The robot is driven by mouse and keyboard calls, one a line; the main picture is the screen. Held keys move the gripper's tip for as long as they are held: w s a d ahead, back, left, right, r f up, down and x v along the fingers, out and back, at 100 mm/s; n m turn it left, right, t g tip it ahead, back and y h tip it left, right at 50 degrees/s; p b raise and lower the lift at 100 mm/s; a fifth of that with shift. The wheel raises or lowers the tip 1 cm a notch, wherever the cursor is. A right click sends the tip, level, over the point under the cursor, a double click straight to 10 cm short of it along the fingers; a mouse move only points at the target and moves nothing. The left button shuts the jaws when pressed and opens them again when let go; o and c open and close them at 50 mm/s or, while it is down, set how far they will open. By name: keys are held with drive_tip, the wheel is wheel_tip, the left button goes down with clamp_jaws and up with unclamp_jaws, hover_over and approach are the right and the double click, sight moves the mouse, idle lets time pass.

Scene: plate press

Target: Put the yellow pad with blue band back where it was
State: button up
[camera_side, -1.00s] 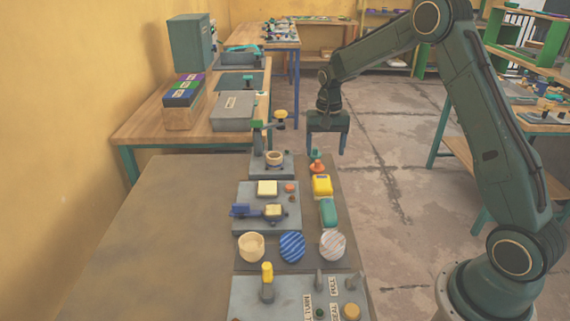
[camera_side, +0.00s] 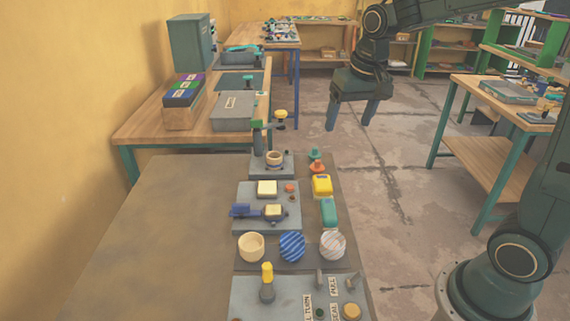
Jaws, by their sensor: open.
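My gripper (camera_side: 351,119) hangs in the air over the floor, beyond the right edge of the work table. Its two fingers are apart, with nothing between them. A bright yellow pad (camera_side: 322,185) lies on the dark strip at the right of the table; I cannot clearly make out a blue band on it. My gripper is well above and behind it, not touching. A pale yellow square (camera_side: 267,188) sits on a grey plate. Another small pale yellow block (camera_side: 273,211) sits at a fixture with a blue handle (camera_side: 241,210).
A teal block (camera_side: 329,212) lies just in front of the yellow pad. A teal-and-orange knobbed piece (camera_side: 317,161) stands behind it. A cream cup (camera_side: 251,247), a blue striped disc (camera_side: 292,247) and a pale striped disc (camera_side: 332,246) form a row. The table's left half is bare.

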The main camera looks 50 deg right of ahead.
drive_tip(key=s+a+r+n+t, duration=0.1)
drive_tip(key=s+a+n, duration=0.1)
drive_tip(key=s, duration=0.7)
drive_tip(key=s+a+r+n+t, duration=0.1)
drive_tip(key=s+a, duration=0.3)
drive_tip(key=s, duration=0.6)
drive_tip(key=shift+n+t, duration=0.5)
drive_tip(key=shift+n, duration=0.4)
